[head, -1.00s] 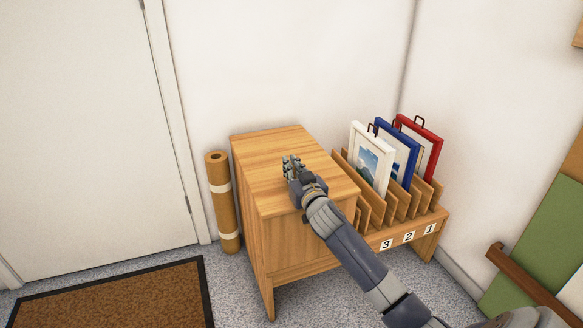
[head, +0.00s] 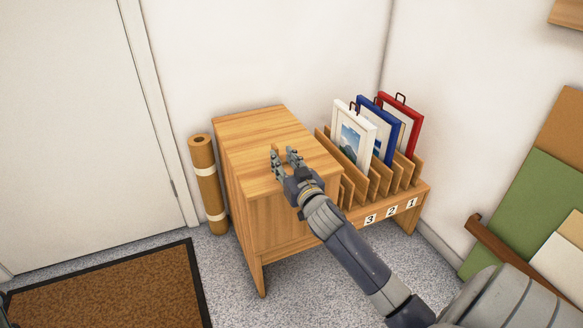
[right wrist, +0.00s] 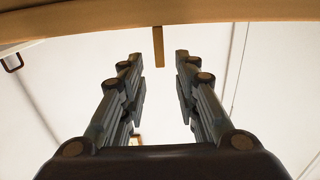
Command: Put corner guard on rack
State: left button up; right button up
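The rack (head: 401,203) is a low wooden stand with upright dividers and labels 3, 2, 1 on its front. A white-framed print (head: 354,137), a blue-framed print (head: 389,109) and a red-framed print (head: 402,111) stand in it. My right gripper (head: 283,155) is over the wooden cabinet (head: 249,134), left of the rack. Its fingers are apart with nothing seen between them; the right wrist view also shows them spread (right wrist: 159,70). I cannot make out a corner guard in either view.
A brown roll with pale bands (head: 207,182) stands left of the cabinet. A brown mat (head: 110,288) lies on the floor. Green and other boards (head: 541,197) lean at the right wall behind a brown rail (head: 508,254). The visible cabinet top is bare.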

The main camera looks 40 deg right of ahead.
jog(key=s+a+r+n+t+y, duration=0.1)
jog(key=s+a+r+n+y, duration=0.15)
jog(key=a, duration=0.35)
jog(key=s+a+r+n+t+y+p, duration=0.1)
jog(key=s+a+r+y, duration=0.1)
jog(key=s+a, duration=0.35)
jog(key=s+a+r+n+t+y, duration=0.1)
jog(key=s+a+r+y, duration=0.15)
jog(key=a, duration=0.55)
pick_arm(q)
jog(key=w+f+g, duration=0.1)
jog(key=w+f+g+y, duration=0.1)
jog(key=w, duration=0.1)
jog(key=w+f+g, duration=0.1)
jog(key=shift+w+d+f, duration=0.25)
jog(key=shift+w+d, duration=0.15)
pick_arm(e)
jog(key=s+a+r+t+y, duration=0.2)
jog(key=s+a+r, duration=0.2)
jog(key=s+r, duration=0.1)
jog(key=s+a+r+n+t+y, duration=0.1)
jog(key=s+a+r+t, duration=0.2)
jog(key=s+r, duration=0.3)
notch_tip(320, 180, up, 3)
jog(key=shift+a+f+y, duration=0.2)
jog(key=shift+a+y, duration=0.2)
jog(key=shift+a, duration=0.4)
